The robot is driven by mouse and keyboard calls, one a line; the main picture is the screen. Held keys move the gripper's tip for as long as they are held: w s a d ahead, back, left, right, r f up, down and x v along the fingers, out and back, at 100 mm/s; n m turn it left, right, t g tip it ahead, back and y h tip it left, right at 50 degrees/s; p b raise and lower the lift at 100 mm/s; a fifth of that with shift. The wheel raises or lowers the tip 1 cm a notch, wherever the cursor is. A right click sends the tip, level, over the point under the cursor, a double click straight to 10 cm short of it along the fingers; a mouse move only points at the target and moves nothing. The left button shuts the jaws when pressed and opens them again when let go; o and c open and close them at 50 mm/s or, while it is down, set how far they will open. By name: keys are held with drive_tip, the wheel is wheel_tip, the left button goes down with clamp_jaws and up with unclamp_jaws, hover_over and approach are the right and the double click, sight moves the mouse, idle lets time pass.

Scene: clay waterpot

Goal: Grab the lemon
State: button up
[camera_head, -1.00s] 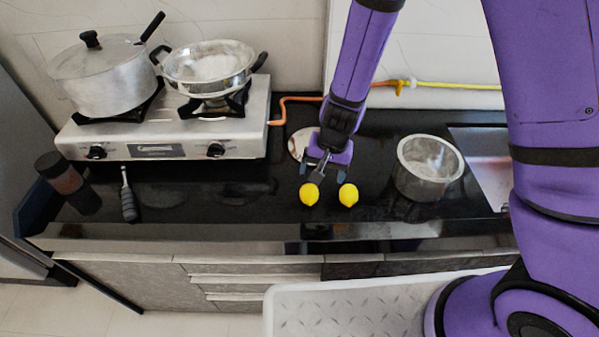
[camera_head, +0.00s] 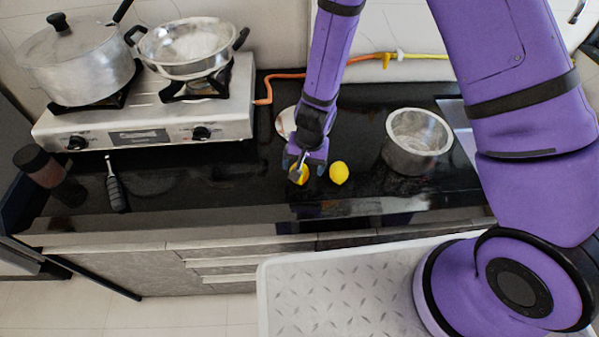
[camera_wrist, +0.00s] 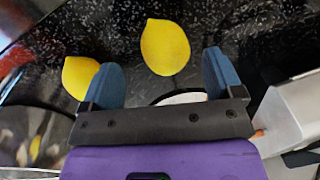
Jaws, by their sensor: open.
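Two yellow lemons lie on the black countertop. The left lemon (camera_head: 298,177) is partly hidden by my gripper (camera_head: 304,165) in the head view. In the wrist view this lemon (camera_wrist: 165,46) shows whole, just beyond the gap between my two blue fingertips (camera_wrist: 162,66). The right lemon (camera_head: 339,173) lies a little to the right in the head view. In the wrist view it is at the left (camera_wrist: 78,76), partly behind one finger. My gripper is open and points down, with nothing held. I cannot tell whether the fingers touch either lemon.
A metal pot (camera_head: 417,141) stands right of the lemons. A gas stove (camera_head: 150,125) with a lidded pot (camera_head: 80,68) and a pan (camera_head: 188,47) is at the left. The counter's front edge is close.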

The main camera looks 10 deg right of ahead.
drive_tip(key=shift+w+a+f, duration=0.1)
drive_tip(key=shift+a+f, duration=0.05)
drive_tip(key=shift+f, duration=0.55)
drive_tip(key=shift+w+a+f, duration=0.15)
drive_tip(key=shift+a+f, duration=0.05)
drive_tip(key=shift+f, duration=0.5)
drive_tip(key=shift+w+a+f, duration=0.1)
drive_tip(key=shift+a+f, duration=0.05)
drive_tip(key=shift+f, duration=0.55)
drive_tip(key=c, duration=1)
drive_tip(key=shift+r, duration=0.15)
